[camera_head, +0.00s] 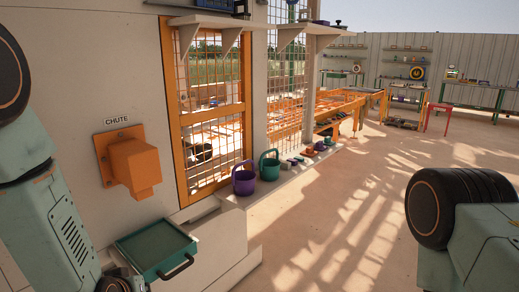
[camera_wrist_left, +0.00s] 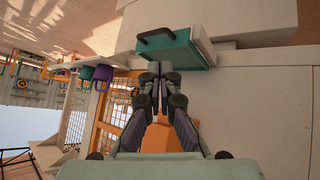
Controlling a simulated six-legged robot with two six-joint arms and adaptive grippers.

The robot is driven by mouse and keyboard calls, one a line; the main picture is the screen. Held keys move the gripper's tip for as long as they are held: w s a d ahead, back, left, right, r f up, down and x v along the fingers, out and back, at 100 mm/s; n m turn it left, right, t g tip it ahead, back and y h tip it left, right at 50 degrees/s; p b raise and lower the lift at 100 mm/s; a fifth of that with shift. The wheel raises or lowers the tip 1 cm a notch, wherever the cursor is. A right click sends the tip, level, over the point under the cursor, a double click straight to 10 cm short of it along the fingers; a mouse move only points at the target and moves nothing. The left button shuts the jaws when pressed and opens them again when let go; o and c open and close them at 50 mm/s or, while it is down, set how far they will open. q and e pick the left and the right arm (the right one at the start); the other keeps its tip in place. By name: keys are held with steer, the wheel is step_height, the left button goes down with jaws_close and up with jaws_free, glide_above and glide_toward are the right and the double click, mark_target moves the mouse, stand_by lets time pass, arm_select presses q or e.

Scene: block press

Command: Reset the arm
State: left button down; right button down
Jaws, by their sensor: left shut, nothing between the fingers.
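My left arm comes in from the left in the head view, and only a dark part of its left gripper (camera_head: 114,285) shows at the bottom edge, beside the tray. In the left wrist view the left gripper (camera_wrist_left: 159,70) has its dark fingers together with nothing between them. The orange chute (camera_head: 136,166) is on the wall under a CHUTE sign; in the wrist view the chute (camera_wrist_left: 160,138) is partly hidden behind the fingers. An empty green tray (camera_head: 155,247) with a dark handle sits below it, and the tray (camera_wrist_left: 184,53) shows beyond the fingertips. My right gripper is out of view.
A purple bucket (camera_head: 244,180) and a teal bucket (camera_head: 269,166) stand on a low ledge with several small items beyond. An orange-framed mesh window (camera_head: 178,120) is in the wall. Shelves (camera_head: 212,22) hang above. The floor (camera_head: 340,225) to the right is clear.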

arm_select(q)
steer(key=s+d+f+m+g+b, duration=0.1)
steer(key=s+f+g, duration=0.2)
steer(key=s+f, duration=0.4)
steer(key=s+f+m+g+b, duration=0.1)
steer(key=s+f+g, duration=0.2)
steer(key=s+f, duration=0.4)
steer(key=s+d+f+m+g+h+b, duration=0.1)
steer(key=s+f+g, duration=0.2)
steer(key=s, duration=1.5)
step_height(320, 180, down, 4)
steer(key=shift+d+f+m, duration=0.1)
steer(key=shift+d+m, duration=0.25)
steer(key=shift+m, duration=0.05)
steer(key=c, duration=2.1)
jaws_free()
steer(key=shift+w, duration=0.1)
